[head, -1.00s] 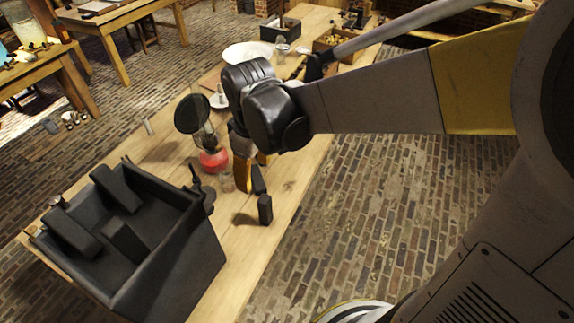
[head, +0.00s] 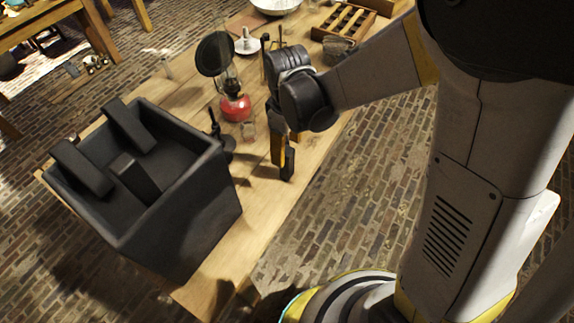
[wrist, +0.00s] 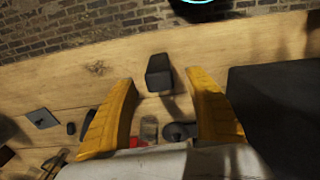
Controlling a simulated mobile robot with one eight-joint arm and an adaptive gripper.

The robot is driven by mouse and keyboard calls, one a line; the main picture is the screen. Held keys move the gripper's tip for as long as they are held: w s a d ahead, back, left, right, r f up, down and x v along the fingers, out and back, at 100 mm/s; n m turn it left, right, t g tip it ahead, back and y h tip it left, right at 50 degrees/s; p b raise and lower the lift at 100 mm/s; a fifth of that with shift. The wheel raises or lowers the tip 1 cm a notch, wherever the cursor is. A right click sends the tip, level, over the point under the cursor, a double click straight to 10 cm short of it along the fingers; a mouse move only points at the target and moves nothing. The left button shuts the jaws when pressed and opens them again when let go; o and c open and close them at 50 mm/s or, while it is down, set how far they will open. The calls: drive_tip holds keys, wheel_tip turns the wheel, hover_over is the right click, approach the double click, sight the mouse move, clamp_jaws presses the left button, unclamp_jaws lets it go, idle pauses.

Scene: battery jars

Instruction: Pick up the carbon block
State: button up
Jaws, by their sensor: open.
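The carbon block (head: 288,166) is a small dark block standing on the wooden table near its right edge. In the wrist view the block (wrist: 158,73) shows between and just beyond my yellow fingertips, with a gap on each side. My gripper (wrist: 161,82) is open and empty. In the head view my gripper (head: 281,152) points down right at the block, and its fingers partly cover it. I cannot tell from there whether they touch it.
A large dark open jar (head: 195,225) with several dark slabs inside stands at the left; its side fills the right of the wrist view. A red-based lamp (head: 235,108) and a small glass (head: 248,130) stand close behind my gripper.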

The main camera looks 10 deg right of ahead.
wheel_tip(320, 180, down, 2)
drive_tip(key=shift+f, duration=0.1)
drive_tip(key=shift+r, duration=0.2)
clamp_jaws()
drive_tip(key=shift+r, duration=0.1)
